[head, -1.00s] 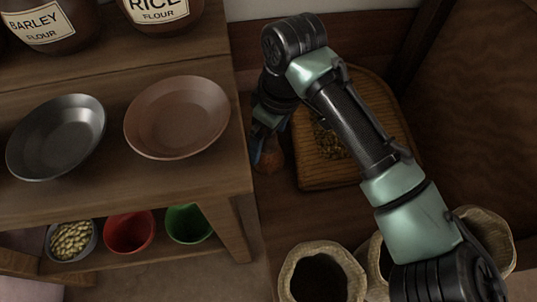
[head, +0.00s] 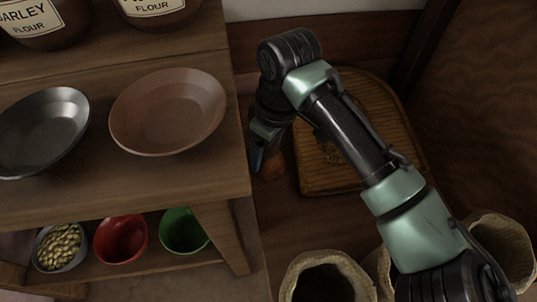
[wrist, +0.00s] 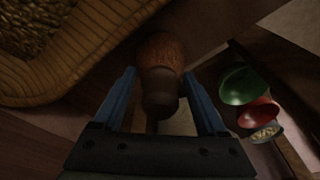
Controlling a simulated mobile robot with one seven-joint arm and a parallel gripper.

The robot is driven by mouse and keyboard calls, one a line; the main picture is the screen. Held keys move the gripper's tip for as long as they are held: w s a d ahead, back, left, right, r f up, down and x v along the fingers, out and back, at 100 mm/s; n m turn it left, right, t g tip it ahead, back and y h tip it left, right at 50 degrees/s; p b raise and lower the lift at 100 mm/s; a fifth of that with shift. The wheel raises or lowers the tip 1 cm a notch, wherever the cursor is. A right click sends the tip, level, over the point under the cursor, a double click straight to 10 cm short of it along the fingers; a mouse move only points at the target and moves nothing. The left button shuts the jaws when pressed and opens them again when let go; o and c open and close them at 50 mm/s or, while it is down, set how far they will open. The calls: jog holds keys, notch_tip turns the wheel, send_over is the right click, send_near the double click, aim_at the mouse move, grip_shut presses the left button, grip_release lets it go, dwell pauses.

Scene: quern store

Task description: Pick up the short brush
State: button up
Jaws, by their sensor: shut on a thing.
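The short brush, with a reddish-brown rounded head, shows at the wrist view's top centre (wrist: 160,55) and between my gripper's blue fingers (wrist: 165,98). Its darker, narrower end is toward the palm. The fingers are shut on it. In the head view, part of the brush (head: 272,166) shows just below my gripper (head: 258,155), low in the gap right of the wooden shelf. My arm hides much of the gripper there.
A woven tray of grain (head: 405,143) lies right of my gripper. Close on the left, the shelf (head: 215,165) holds a clay bowl (head: 167,111) and a grey metal bowl (head: 42,132). Red (head: 120,239) and green bowls (head: 184,230) sit below. Sacks (head: 325,262) stand in front.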

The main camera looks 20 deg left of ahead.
notch_tip(320, 180, up, 8)
jog(key=p, duration=0.6)
jog(key=shift+f, duration=0.1)
jog(key=w+d+p, duration=0.3)
jog(key=w+d, duration=0.1)
jog(key=d, duration=0.3)
jog(key=w+d+p, duration=0.3)
jog(key=w+d, duration=0.2)
jog(key=d, duration=0.3)
jog(key=shift+w+d+f, duration=0.15)
jog(key=shift+d+f, duration=0.1)
jog(key=shift+f, duration=0.15)
